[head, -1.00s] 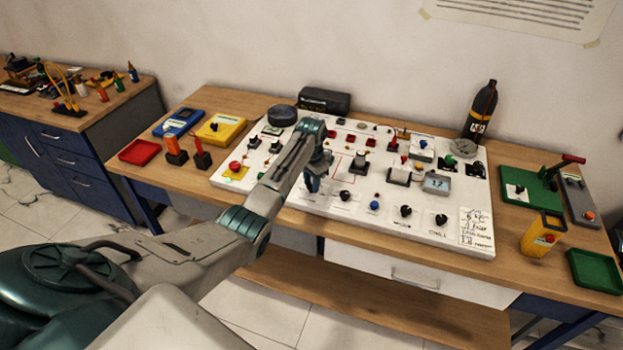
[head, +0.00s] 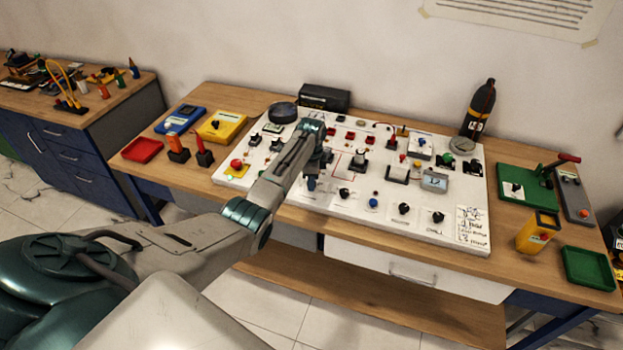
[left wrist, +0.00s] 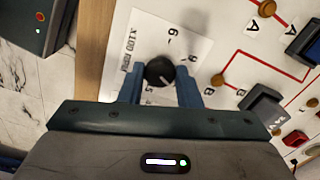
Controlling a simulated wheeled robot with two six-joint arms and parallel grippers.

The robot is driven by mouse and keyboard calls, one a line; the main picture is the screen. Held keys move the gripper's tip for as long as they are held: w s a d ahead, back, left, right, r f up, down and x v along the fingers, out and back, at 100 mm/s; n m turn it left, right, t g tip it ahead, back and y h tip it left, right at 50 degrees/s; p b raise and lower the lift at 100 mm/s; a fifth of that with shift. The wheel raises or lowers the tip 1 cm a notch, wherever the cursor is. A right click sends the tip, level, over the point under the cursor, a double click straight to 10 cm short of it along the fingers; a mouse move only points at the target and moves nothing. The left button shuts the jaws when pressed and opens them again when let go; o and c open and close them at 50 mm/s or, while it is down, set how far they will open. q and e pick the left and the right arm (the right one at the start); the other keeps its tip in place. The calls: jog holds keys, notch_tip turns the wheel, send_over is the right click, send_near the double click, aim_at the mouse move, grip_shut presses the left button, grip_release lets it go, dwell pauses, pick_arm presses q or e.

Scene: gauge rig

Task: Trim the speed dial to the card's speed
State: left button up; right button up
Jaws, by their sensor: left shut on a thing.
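The speed dial is a black round knob (left wrist: 159,71) on a white scale plate (left wrist: 168,42) marked x100 RPM, with a 6 and a 9 legible. My left gripper (left wrist: 160,86) is shut on the knob, one blue finger on each side; in the head view the gripper (head: 311,183) is down at the white panel (head: 345,208) and hides the dial. A light pointer mark shows on the knob, but I cannot tell its exact reading. The card (head: 472,226), white with handwriting, lies at the panel's front right corner; its writing is too small to read. My right gripper is not in view.
Several other knobs stand along the panel's front, including a black one (head: 404,208) and a blue one (head: 373,202). A grey display box (head: 434,181) stands farther right. A dark bottle (head: 480,108) stands behind the panel. A yellow device (head: 538,232) is to the right.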

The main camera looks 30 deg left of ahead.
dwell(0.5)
pick_arm(q)
jog(key=o, duration=1)
jog(key=shift+c, duration=0.2)
jog(key=shift+r, duration=0.1)
notch_tip(320, 180, up, 11)
jog(key=b, duration=0.3)
